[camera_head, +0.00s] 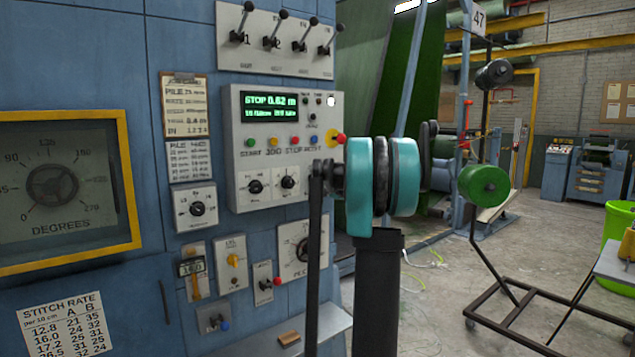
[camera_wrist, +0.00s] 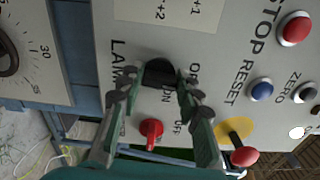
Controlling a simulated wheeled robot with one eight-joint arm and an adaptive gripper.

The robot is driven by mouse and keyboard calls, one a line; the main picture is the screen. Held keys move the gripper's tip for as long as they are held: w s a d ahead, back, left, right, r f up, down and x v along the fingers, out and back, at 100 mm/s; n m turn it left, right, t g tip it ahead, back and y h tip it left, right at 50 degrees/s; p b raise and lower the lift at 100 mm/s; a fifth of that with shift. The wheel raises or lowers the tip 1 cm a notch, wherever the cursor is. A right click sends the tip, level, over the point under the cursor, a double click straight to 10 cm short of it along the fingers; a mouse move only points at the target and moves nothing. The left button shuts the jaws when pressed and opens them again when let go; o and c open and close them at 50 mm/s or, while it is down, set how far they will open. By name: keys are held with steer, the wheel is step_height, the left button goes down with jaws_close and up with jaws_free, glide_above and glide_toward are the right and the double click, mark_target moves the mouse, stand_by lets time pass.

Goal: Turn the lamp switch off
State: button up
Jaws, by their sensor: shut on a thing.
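The lamp switch (camera_wrist: 160,71) is a dark knob on a pale control panel (camera_wrist: 215,50). It shows in the wrist view by the printed letters LAM and the words ON and OFF. My gripper (camera_wrist: 155,84) has one fingertip on each side of this switch and is shut on it; the fingers hide parts of the labels. In the head view my gripper (camera_head: 322,172) reaches the right edge of the panel (camera_head: 240,207), and my turquoise wrist covers what is behind. The switch itself cannot be made out there. Its exact setting is unclear.
A red knob (camera_wrist: 152,128) sits close between the fingers. A yellow-collared red button (camera_wrist: 244,157) is just beside the right finger. Blue RESET (camera_wrist: 262,90) and red STOP (camera_wrist: 295,29) buttons are near. A row of levers (camera_head: 279,40) stands above the panel. The floor at right is partly clear.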

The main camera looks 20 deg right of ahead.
steer(key=shift+n, duration=0.6)
steer(key=shift+f, duration=0.1)
steer(key=o, duration=1.2)
steer(key=shift+c, duration=0.2)
steer(key=v, duration=1.2)
